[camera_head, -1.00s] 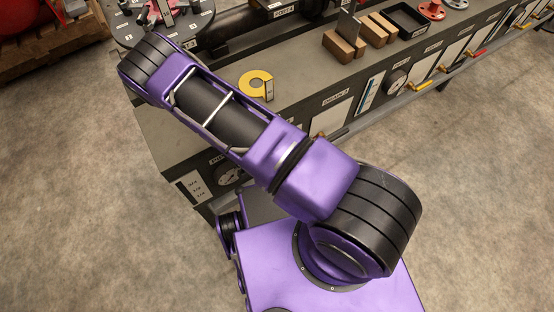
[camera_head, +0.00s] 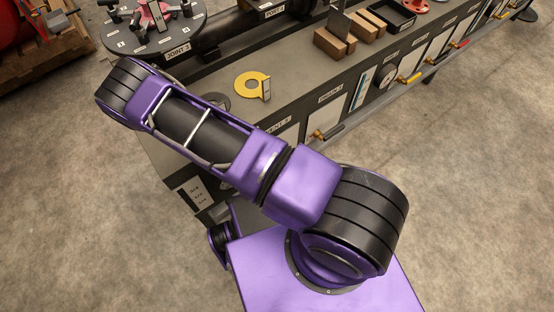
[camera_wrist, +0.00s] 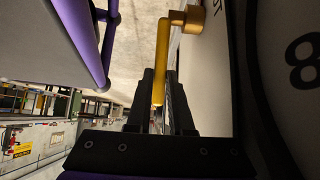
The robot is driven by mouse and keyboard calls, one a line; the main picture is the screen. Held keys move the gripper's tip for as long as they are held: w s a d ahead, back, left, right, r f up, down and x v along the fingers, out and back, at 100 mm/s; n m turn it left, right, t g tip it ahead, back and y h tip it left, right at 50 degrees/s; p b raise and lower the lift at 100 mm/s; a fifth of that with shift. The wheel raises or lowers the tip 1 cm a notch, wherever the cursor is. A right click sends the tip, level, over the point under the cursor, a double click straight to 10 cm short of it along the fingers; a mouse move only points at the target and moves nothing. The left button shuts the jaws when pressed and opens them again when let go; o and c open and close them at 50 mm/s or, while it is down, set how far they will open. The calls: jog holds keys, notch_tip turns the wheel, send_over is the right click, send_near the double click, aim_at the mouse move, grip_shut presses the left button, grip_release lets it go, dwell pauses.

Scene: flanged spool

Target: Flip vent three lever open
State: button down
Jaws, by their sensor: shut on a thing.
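A yellow lever (camera_wrist: 161,65) stands between the two black fingers of my gripper (camera_wrist: 160,88) in the wrist view. The gripper is shut on it. The lever's upper end joins a brass valve fitting (camera_wrist: 188,19) on a pale panel. In the head view my arm hides the gripper and this lever. A label partly covered by my arm, seeming to end in "ENT 3", shows on the bench front (camera_head: 277,128).
The grey bench (camera_head: 225,72) carries a yellow ring (camera_head: 251,85), wooden blocks (camera_head: 334,43) and a black tray (camera_head: 394,15). Other front levers include a dark one with a brass fitting (camera_head: 327,133) and a yellow one (camera_head: 409,78). Open floor (camera_head: 455,190) lies right.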

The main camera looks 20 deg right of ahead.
jog(key=shift+w, duration=0.1)
jog(key=c, duration=0.8)
grip_release()
jog(key=p+v, duration=0.3)
jog(key=v, duration=1.4)
jog(key=shift+a+r, duration=0.1)
jog(key=shift+r, duration=0.05)
